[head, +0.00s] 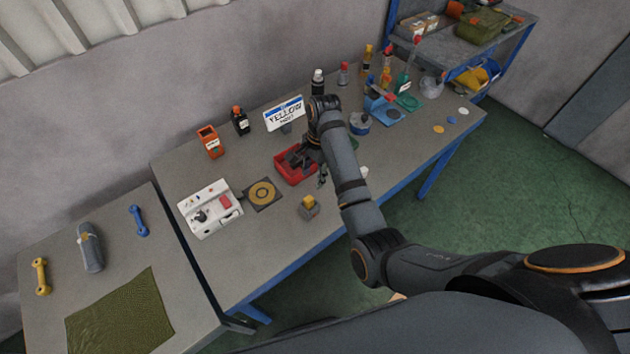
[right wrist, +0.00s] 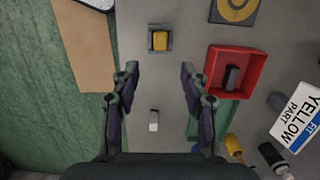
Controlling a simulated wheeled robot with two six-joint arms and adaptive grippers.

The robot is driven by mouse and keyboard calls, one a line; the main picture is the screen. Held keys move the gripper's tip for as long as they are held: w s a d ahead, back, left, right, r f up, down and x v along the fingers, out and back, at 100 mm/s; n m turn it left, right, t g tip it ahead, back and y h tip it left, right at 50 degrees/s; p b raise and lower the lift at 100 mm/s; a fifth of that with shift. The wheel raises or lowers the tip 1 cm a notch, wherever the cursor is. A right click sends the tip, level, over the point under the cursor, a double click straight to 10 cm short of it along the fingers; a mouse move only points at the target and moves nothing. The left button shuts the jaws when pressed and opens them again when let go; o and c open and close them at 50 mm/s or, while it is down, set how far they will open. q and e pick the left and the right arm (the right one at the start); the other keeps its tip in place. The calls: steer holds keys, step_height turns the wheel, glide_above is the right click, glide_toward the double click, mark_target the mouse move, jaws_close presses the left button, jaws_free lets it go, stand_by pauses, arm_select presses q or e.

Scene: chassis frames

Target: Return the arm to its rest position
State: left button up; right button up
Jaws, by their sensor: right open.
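My right arm reaches in from the lower right in the head view, over the grey workbench (head: 240,265). My right gripper (head: 319,176) is beside the red tray (head: 291,178), partly hidden by the arm's own links. In the right wrist view the right gripper (right wrist: 158,70) shows two fingers spread apart with nothing between them. Below it lies bare bench, with a small white piece (right wrist: 154,121) farther down the picture. The red tray is right of the fingers there, with a dark block (right wrist: 232,78) in it. My left gripper is not in view.
A grey block with a yellow top (head: 308,205) stands near the front edge. A "YELLOW PART" sign (head: 285,113) stands behind the tray. Bottles and blue and green stands (head: 385,108) crowd the right end. A white box (head: 208,208) and round-marked pad (head: 262,194) are to the left.

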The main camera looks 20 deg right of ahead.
steer(key=s+d+f+n+t+h, duration=0.1)
steer(key=s+d+f+n, duration=0.15)
steer(key=s+d, duration=0.2)
steer(key=s+d+f+n+t, duration=0.1)
steer(key=s+d+f+n, duration=0.1)
steer(key=s+d+n, duration=0.3)
steer(key=s+d+r+n+t+h, duration=0.15)
steer(key=s+r+n, duration=0.35)
steer(key=s, duration=0.6)
step_height(320, 180, down, 34)
steer(key=s+d+n+b, duration=0.1)
steer(key=s+d+b, duration=0.2)
steer(key=b, duration=0.5)
arm_select(q)
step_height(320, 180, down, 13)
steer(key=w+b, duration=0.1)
steer(key=b, duration=0.4)
arm_select(e)
steer(key=s+d+f+g, duration=0.1)
steer(key=s+f, duration=1.7)
steer(key=f, duration=0.4)
steer(key=shift+s, duration=0.15)
